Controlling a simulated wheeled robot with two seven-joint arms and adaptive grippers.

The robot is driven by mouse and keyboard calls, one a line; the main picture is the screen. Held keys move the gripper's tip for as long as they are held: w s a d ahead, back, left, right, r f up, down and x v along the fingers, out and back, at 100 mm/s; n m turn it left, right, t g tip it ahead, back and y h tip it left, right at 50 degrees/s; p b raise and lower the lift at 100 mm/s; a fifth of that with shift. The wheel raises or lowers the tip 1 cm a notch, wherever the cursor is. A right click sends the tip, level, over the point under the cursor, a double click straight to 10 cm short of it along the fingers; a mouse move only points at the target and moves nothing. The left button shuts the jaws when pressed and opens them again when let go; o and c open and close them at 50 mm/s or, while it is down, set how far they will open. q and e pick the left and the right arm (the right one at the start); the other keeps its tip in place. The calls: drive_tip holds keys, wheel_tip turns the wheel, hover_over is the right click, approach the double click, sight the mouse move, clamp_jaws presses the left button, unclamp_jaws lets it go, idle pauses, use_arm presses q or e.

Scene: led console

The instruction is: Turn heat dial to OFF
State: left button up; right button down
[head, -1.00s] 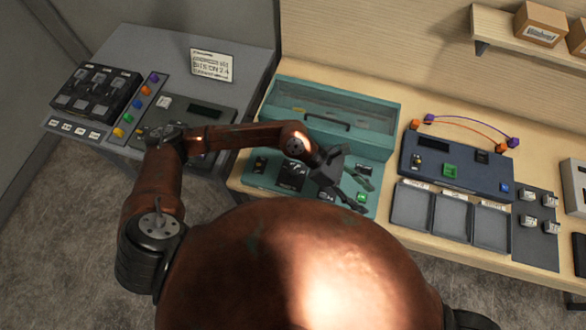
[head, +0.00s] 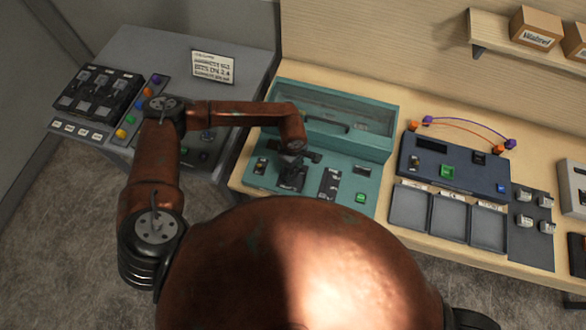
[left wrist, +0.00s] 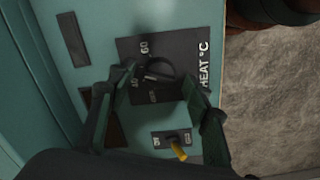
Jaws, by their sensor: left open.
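The heat dial (left wrist: 158,72) is a dark round knob on a black plate marked "HEAT °C", with "60" and "40" readable beside it in the left wrist view. Its pointer direction is hard to tell. My left gripper (left wrist: 160,76) is open, with one finger on each side of the dial. I cannot tell whether the fingers touch it. In the head view the left gripper (head: 292,176) points down over the teal console (head: 325,185) and hides the dial. My right gripper is not in view.
A small switch with a yellow lever (left wrist: 178,151) sits beside the dial, close to the fingers. The console's clear-lidded teal box (head: 335,115) rises behind. A blue console (head: 455,165) and trays (head: 410,208) stand to the right, and a grey desk (head: 150,55) to the left.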

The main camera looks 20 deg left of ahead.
use_arm(q)
drive_tip(key=shift+f, duration=0.35)
drive_tip(key=shift+c, duration=0.5)
drive_tip(key=c, duration=1)
drive_tip(key=shift+c, duration=0.2)
